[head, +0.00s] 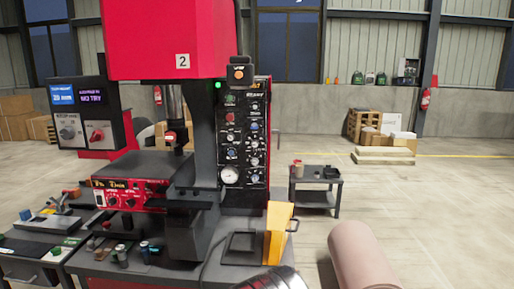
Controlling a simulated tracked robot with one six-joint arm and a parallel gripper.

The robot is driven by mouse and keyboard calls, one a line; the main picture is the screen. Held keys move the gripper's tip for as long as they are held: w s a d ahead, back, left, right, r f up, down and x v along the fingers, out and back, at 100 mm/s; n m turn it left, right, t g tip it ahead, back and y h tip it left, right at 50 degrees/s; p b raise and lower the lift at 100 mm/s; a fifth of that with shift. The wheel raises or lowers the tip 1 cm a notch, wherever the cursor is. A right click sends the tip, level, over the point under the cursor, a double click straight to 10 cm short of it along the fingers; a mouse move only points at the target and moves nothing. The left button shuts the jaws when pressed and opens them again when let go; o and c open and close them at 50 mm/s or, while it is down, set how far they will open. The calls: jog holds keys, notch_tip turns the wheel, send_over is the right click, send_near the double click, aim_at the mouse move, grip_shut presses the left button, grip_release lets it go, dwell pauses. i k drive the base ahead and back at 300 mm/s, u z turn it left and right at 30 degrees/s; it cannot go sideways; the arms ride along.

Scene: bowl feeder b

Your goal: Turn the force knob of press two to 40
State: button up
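Press two (160,40) is the tall red press at the centre left, with a "2" plate (182,61) on its head. A black control panel (245,140) on its right side carries several small knobs, lights and a white round gauge (230,176). A red box (128,196) at the front of the press has more small knobs. The labels are too small to read, so I cannot tell which knob is the force knob or where it points. My gripper is not in view.
A yellow guard (279,232) stands at the bench's front right. A small dark cart (316,188) is behind, with open floor to the right.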

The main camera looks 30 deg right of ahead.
aim_at(255, 143)
jog(key=u, duration=0.05)
jog(key=i, duration=1)
jog(key=z, duration=0.05)
